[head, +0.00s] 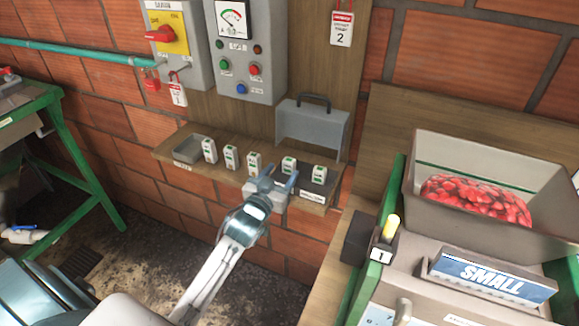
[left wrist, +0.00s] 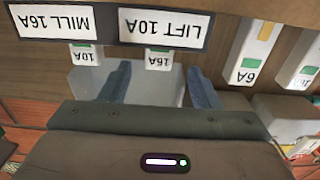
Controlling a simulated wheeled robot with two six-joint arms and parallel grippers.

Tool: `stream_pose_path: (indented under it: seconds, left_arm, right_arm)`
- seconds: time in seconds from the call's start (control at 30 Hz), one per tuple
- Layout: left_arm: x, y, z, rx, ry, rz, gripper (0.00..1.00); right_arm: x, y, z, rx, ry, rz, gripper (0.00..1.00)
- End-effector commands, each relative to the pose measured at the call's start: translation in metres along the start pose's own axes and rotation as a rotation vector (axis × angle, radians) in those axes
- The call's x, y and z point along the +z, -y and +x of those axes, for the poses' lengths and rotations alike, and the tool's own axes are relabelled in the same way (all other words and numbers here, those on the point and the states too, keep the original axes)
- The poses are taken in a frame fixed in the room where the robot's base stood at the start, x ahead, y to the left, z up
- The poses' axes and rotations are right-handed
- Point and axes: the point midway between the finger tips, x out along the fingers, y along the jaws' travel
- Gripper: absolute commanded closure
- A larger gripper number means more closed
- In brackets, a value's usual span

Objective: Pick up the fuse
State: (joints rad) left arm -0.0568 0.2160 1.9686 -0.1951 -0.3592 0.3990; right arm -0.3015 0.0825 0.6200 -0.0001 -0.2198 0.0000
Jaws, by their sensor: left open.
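My left gripper (head: 272,183) is at the shelf's front edge, before the right part of the row, open and empty. In the left wrist view, upside down, a fuse that seems marked 16A (left wrist: 158,58) shows between and beyond the open fingers (left wrist: 160,86). A 10A fuse (left wrist: 85,55) is beside the left finger, and a 6A fuse (left wrist: 250,50) is on the right. My right gripper is not in view.
A grey tray (head: 190,150) lies at the shelf's left end. A grey cover with a handle (head: 312,128) stands behind the fuses. A bin of red cherries (head: 475,200) is at right.

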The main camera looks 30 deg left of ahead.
Motion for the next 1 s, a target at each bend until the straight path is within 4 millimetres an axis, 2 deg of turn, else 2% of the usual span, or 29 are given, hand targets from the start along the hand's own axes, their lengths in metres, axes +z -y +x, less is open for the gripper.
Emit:
stream_pose_path:
  seconds: [0.17, 0.33, 0.5, 0.77, 0.8, 1.0]
  left_arm:
    - [-0.003, -0.001, 0.012, -0.001, 0.002, -0.002, 0.44]
    - [-0.007, -0.002, 0.036, -0.001, 0.001, -0.001, 0.44]
    - [-0.002, -0.002, 0.054, -0.001, 0.002, -0.001, 0.44]
    - [0.000, -0.002, 0.057, -0.001, 0.001, 0.000, 0.44]
    - [0.000, -0.002, 0.057, -0.001, 0.001, 0.000, 0.46]
    - [0.000, -0.002, 0.057, -0.001, 0.001, 0.000, 0.85]
  right_arm:
    - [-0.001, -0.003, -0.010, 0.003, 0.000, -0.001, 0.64]
    - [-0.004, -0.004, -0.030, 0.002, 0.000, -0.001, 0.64]
    - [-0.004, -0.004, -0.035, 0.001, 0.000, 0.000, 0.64]
    - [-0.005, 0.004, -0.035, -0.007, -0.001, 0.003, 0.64]
    - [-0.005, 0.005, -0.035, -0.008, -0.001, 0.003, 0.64]
    - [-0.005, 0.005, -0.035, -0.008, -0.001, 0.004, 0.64]
